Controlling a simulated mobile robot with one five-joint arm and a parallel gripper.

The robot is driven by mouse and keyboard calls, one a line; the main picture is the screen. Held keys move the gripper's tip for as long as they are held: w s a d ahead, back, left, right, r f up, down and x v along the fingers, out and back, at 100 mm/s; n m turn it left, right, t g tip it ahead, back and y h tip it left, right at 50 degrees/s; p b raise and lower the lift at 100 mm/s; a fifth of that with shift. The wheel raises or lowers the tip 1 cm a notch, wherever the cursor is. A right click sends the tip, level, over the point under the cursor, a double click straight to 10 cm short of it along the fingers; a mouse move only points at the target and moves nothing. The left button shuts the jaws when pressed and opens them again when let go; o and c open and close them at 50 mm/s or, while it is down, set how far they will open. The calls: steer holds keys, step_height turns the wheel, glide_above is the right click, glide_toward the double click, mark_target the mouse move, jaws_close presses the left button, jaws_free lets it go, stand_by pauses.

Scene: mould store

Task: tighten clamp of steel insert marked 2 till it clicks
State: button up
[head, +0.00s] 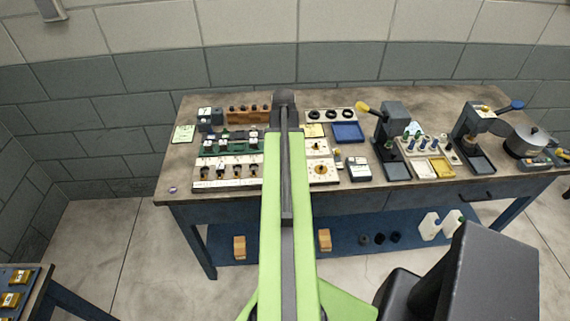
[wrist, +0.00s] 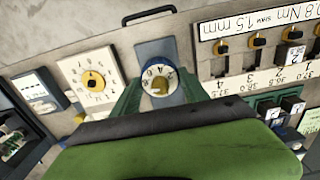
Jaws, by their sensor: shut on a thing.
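In the wrist view, the two dark green fingers of my gripper (wrist: 160,98) close around a round tool with a white numbered dial and a yellow centre (wrist: 158,83). A white rack (wrist: 238,86) stands to its right, upside down in this view, with slots numbered 4 to 1.
A white dial plate (wrist: 90,80) is left of the tool in the wrist view. In the head view, green racks (head: 232,148) lie behind the white rack. A blue tray (head: 348,132) and two machines stand to the right. The bench's front left corner is largely clear.

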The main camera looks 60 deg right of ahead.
steer(key=shift+s+r+p, duration=0.1)
steer(key=shift+r+p, duration=1.7)
